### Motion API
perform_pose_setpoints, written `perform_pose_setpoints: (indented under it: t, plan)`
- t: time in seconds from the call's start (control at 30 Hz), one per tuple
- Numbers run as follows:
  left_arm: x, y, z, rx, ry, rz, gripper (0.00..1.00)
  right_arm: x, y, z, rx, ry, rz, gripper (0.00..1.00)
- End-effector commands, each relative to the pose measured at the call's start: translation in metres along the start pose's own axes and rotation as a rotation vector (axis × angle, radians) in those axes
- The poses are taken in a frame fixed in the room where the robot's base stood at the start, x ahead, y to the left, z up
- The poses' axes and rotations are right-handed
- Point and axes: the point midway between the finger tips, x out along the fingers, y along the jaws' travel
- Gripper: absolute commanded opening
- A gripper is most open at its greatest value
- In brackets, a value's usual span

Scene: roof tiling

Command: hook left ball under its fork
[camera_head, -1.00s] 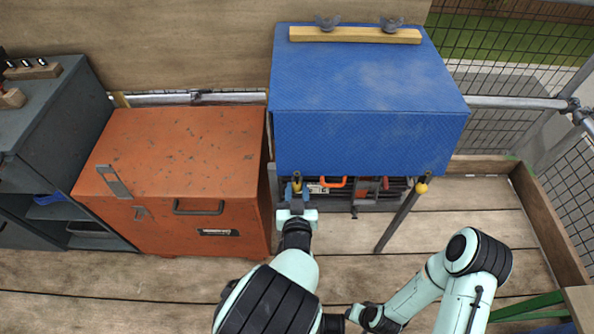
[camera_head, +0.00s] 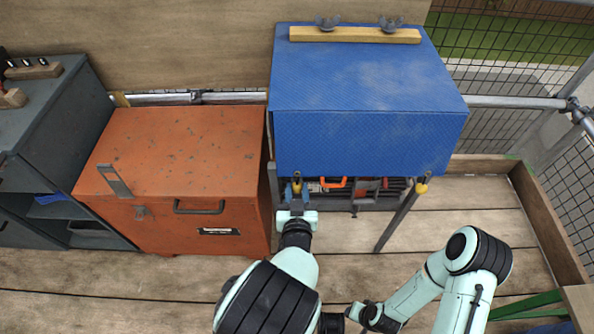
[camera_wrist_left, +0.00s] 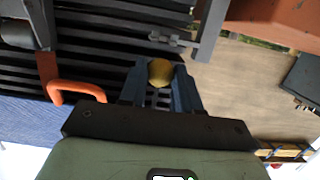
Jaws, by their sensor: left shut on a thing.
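The blue cover (camera_head: 365,95) is draped over a dark slatted unit, its front flap hanging down. The left ball (camera_head: 297,182), yellow, is at the cover's lower left corner. My left gripper (camera_head: 297,192) is shut on it; in the left wrist view the ball (camera_wrist_left: 160,72) sits between the blue fingertips. A grey bracket with a small bar (camera_wrist_left: 172,39) lies beyond the fingers there; I cannot tell if it is the fork. The ball is apart from this bracket in that view. The right ball (camera_head: 422,187) hangs at the cover's right corner.
An orange chest (camera_head: 185,180) stands close on the left, with a grey cabinet (camera_head: 50,150) beyond it. An orange handle (camera_wrist_left: 75,91) is near the left fingers. A wooden batten (camera_head: 355,35) lies on the cover. Plank floor is open at right.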

Motion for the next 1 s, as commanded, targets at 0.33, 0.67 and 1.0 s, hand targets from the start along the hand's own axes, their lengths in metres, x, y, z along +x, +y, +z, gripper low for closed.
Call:
perform_pose_setpoints:
  t: [0.33, 0.67, 1.0]
  plan:
    - [0.004, -0.001, 0.021, 0.001, -0.003, -0.001, 0.15, 0.014, 0.003, 0.001, 0.001, -0.004, 0.002, 0.37]
    - [0.007, 0.0, 0.041, 0.001, -0.004, 0.0, 0.15, 0.028, 0.006, 0.002, 0.001, -0.007, 0.004, 0.37]
    - [0.011, -0.001, 0.062, 0.002, -0.005, -0.001, 0.15, 0.042, 0.009, 0.002, 0.002, -0.01, 0.005, 0.37]
